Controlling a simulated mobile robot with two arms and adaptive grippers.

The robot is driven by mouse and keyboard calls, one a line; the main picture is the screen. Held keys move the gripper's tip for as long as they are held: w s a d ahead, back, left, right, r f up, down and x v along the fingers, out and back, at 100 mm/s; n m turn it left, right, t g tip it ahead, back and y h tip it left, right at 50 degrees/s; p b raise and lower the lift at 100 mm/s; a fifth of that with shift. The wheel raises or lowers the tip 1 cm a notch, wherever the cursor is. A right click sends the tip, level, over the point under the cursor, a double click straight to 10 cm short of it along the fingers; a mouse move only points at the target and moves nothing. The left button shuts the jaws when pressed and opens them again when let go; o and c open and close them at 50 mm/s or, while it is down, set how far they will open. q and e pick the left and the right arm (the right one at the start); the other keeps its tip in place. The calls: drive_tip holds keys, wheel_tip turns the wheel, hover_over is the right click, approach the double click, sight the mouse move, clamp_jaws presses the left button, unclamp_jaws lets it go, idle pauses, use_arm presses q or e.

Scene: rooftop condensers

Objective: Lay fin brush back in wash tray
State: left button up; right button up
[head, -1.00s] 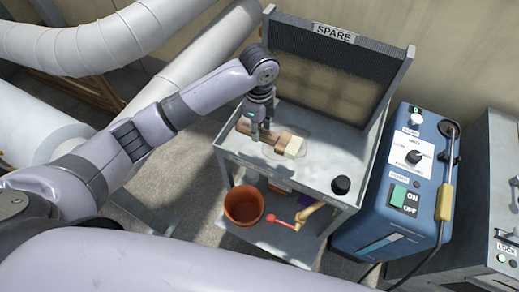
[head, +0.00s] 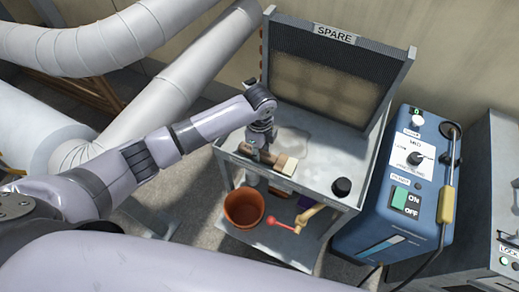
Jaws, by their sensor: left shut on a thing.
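The fin brush (head: 285,163) has a brown wooden handle and a pale bristle block at its right end. My left gripper (head: 260,150) points down and is shut on the handle. The brush is over the front part of the grey wash tray (head: 318,178), close to its front rim. I cannot tell whether the brush touches the tray surface. The gripper hides part of the handle. My right gripper is not in view.
A finned panel marked SPARE (head: 325,75) stands at the tray's back. A wet patch (head: 293,140) and a black knob-like item (head: 342,187) are on the tray. Below are an orange bucket (head: 244,208) and a red-tipped tool (head: 285,223). A blue machine (head: 400,190) stands right.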

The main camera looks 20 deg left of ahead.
sight(260, 152)
use_arm(q)
drive_tip(key=shift+f, duration=0.1)
drive_tip(key=o, duration=1.1)
drive_tip(key=shift+c, duration=0.2)
wheel_tip(260, 152, up, 12)
drive_tip(key=shift+p, duration=0.3)
